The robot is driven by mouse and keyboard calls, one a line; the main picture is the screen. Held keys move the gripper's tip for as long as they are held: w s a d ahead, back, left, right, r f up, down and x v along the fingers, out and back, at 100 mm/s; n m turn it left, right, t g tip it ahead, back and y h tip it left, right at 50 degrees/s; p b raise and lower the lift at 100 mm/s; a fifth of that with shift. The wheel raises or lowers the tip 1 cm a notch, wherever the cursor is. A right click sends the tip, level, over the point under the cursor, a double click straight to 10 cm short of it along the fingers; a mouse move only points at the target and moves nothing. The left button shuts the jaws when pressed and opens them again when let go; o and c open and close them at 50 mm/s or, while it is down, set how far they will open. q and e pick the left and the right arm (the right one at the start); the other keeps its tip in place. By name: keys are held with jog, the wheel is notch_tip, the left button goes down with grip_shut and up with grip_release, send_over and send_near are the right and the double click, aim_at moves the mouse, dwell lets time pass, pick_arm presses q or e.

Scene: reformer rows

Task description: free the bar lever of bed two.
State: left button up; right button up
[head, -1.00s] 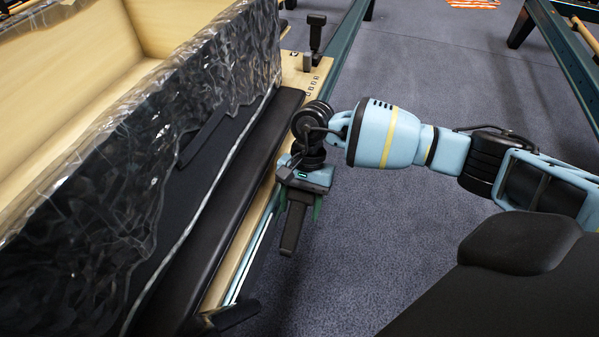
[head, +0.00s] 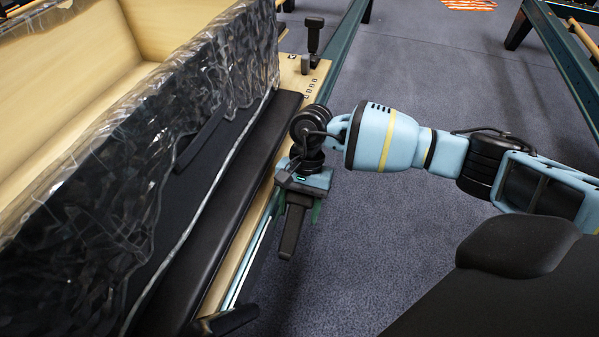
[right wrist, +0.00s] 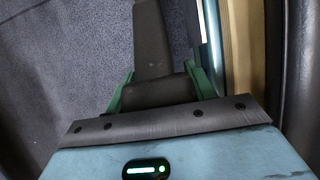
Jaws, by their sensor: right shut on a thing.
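My right gripper (head: 300,203) is beside the near bed frame, pointing down, with its green fingers shut on a dark lever (head: 294,232). The lever's free end sticks out below the fingers, over the carpet side of the rail. In the right wrist view the dark lever (right wrist: 153,45) runs up from between the green fingers (right wrist: 160,88). The lever's root is hidden by the gripper, so I cannot tell how it sits on the frame. My left gripper is not in view.
A wooden box (head: 95,50) wrapped in clear plastic stands on the black padded bed (head: 245,175), left of my gripper. A black upright post (head: 313,38) stands at the bed's far end. Another frame (head: 565,65) is at the right. Blue-grey carpet (head: 430,75) lies clear between.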

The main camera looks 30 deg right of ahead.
jog(key=shift+s+a+f, duration=0.2)
jog(key=shift+s+a, duration=0.15)
jog(key=o, duration=1.4)
jog(key=shift+w, duration=0.1)
jog(key=shift+d+r, duration=0.1)
jog(key=shift+d, duration=0.05)
jog(key=shift+w, duration=0.1)
jog(key=shift+r, duration=0.15)
jog(key=p+v, duration=0.2)
jog(key=v, duration=0.5)
jog(key=shift+r, duration=0.2)
jog(key=shift+d, duration=0.1)
jog(key=shift+p, duration=0.3)
